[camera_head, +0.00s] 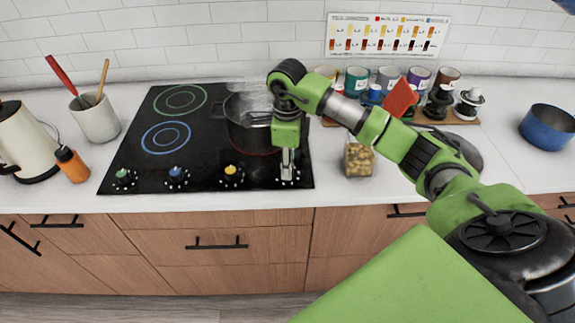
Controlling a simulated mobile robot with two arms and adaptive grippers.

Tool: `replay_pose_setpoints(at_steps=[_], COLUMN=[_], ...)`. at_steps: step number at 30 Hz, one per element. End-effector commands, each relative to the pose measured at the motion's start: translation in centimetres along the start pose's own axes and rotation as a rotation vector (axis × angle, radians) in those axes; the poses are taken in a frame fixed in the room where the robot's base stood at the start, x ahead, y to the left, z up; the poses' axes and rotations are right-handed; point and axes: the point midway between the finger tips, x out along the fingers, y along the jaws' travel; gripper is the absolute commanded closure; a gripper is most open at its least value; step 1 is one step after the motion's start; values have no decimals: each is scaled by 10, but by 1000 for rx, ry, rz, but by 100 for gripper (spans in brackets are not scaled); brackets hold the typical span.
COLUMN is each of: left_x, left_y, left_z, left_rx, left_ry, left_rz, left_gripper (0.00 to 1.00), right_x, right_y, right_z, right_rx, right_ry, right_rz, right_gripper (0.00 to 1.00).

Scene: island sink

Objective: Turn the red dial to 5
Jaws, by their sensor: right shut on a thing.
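The black cooktop (205,140) lies in the counter, with a row of dials along its front edge. The green dial (123,176), blue dial (177,174) and yellow dial (231,171) show plainly. My right gripper (287,174) points down at the rightmost dial position and is shut on the dial there. The gripper hides that dial, so its red colour and its setting cannot be read. Small white marks ring the spot. The red burner ring (250,152) shows in part under a dark pot (248,122) with steam above it. My left gripper is not in view.
A glass jar (359,160) stands close to the right of my gripper, below my forearm. Spice tins and grinders (440,102) stand on a wooden board behind. A blue pot (547,127) is at far right. A utensil crock (96,118), orange bottle (72,164) and kettle (24,141) stand at left.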

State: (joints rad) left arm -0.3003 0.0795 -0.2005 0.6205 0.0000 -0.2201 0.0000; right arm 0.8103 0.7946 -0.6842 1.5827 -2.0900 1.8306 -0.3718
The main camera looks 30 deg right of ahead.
Motion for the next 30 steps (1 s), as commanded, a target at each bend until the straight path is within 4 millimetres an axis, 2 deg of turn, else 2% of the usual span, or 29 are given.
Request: replay_pose_setpoints(at_steps=[30], left_x=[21], left_y=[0], left_z=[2], left_rx=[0], left_ry=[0], left_rz=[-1], left_gripper=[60], right_x=[0], right_y=[-1], right_z=[0], right_rx=[952], right_ry=[-3], right_rz=[-2], right_gripper=[98])
